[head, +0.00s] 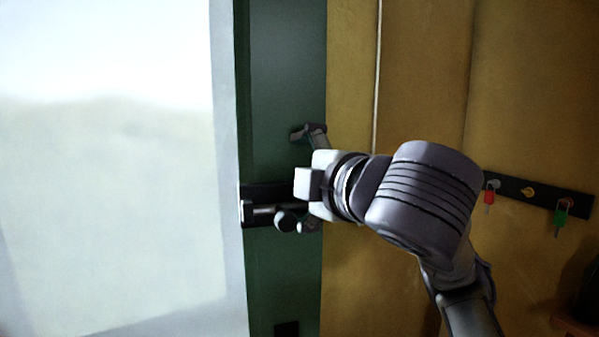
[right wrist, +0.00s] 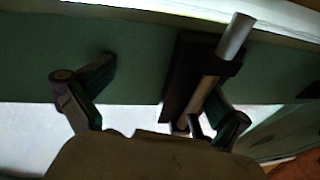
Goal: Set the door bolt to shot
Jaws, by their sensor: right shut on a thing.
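The door bolt (head: 262,209) is a black plate with a grey rod and a round dark knob, mounted on the dark green door strip (head: 285,80). In the right wrist view the bolt's grey rod (right wrist: 234,38) sticks out past its dark plate toward the pale edge. My right gripper (head: 308,180) is at the bolt's right end. Its fingers are some way apart, one above the bolt and one beside it. In the right wrist view the right gripper (right wrist: 158,105) has its right finger against or very near the bolt, partly hiding the knob end. My left gripper is out of view.
A bright white panel (head: 110,170) fills the left side. A yellow-brown wall (head: 420,70) is on the right. A dark key rack (head: 528,194) with a red key tag (head: 489,197) and a green key tag (head: 560,217) hangs there.

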